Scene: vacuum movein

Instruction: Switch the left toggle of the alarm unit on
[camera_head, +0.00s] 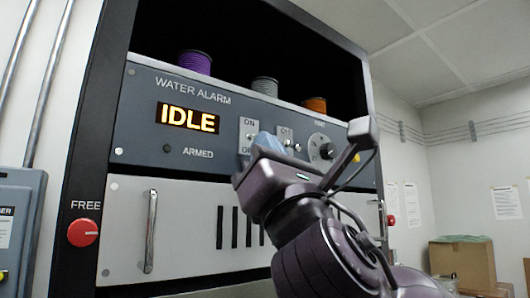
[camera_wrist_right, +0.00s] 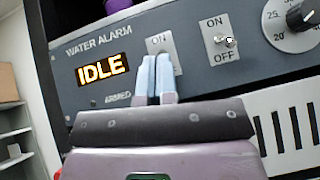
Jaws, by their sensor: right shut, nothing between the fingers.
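The alarm unit (camera_head: 140,128) is a dark blue-grey panel labelled WATER ALARM, with a lit display (camera_head: 188,118) reading IDLE. Its left toggle (camera_head: 249,136) sits on a light plate marked ON at the top. In the right wrist view the plate (camera_wrist_right: 155,45) is largely hidden behind my fingers, and the lever's position is unclear. My right gripper (camera_head: 268,145) is shut and empty, its pale blue fingertips in front of the left toggle's plate. In the wrist view the fingertips (camera_wrist_right: 156,62) overlap that plate; I cannot tell whether they touch the lever. My left gripper is out of view.
The right toggle (camera_wrist_right: 228,41) and a dial (camera_head: 322,147) lie to the right on the panel. The lamp (camera_head: 167,148) beside ARMED is dark. Below are a handled drawer front (camera_head: 180,225) and a red FREE button (camera_head: 83,232). Spools (camera_head: 195,62) stand above.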

